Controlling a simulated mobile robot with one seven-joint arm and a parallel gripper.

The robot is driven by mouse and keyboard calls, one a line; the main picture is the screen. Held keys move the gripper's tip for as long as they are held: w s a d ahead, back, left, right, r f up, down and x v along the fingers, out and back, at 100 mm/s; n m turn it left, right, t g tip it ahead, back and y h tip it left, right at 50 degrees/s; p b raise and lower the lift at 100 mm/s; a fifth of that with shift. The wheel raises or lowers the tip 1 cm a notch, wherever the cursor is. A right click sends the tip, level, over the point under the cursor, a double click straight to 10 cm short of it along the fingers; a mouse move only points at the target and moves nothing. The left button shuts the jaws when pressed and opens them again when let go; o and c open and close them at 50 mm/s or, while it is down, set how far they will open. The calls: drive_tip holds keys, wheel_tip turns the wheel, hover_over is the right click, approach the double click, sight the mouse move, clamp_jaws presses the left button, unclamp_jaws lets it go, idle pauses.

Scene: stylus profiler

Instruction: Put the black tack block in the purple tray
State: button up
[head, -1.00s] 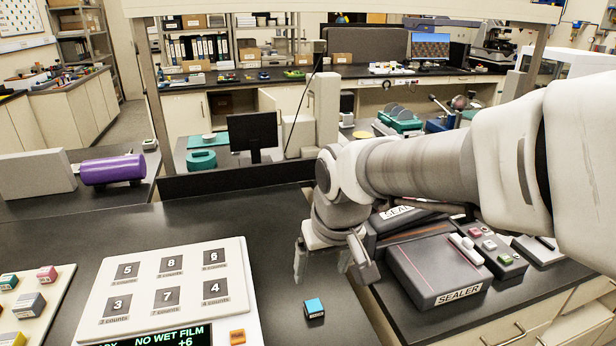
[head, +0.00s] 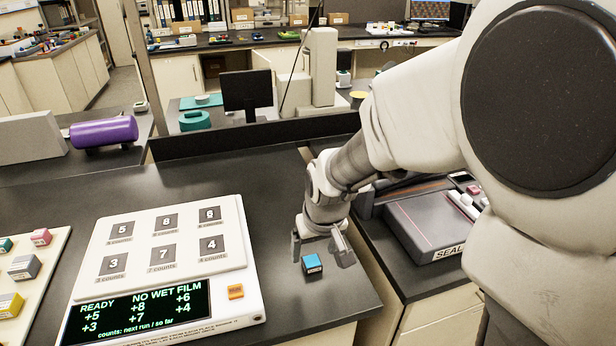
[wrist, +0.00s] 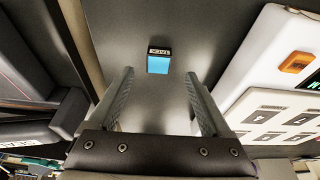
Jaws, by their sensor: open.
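A small block (head: 312,264) with a bright blue top and dark, labelled sides sits on the dark bench top near its front right corner. In the wrist view the block (wrist: 159,61) lies just beyond the fingertips, centred between them. Its label is too small and tilted to read surely. My gripper (head: 321,256) is open and empty, with its fingers on either side of the block in the head view; both fingers (wrist: 159,76) show apart in the wrist view. I see no all-black block and no purple tray.
A white panel (head: 247,277) with numbered squares and a lit display stands left of the block. A tray of coloured blocks (head: 50,262) is at far left. A purple cylinder (head: 104,132) lies behind. A grey sealer (head: 420,225) stands at right, beyond a gap.

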sight(312, 261)
drive_tip(key=shift+w+b+x, duration=0.2)
drive_tip(key=shift+b+x, duration=0.4)
drive_tip(key=shift+x, duration=2.1)
drive_tip(key=shift+d, duration=0.1)
drive_tip(key=shift+r, duration=0.1)
clamp_jaws()
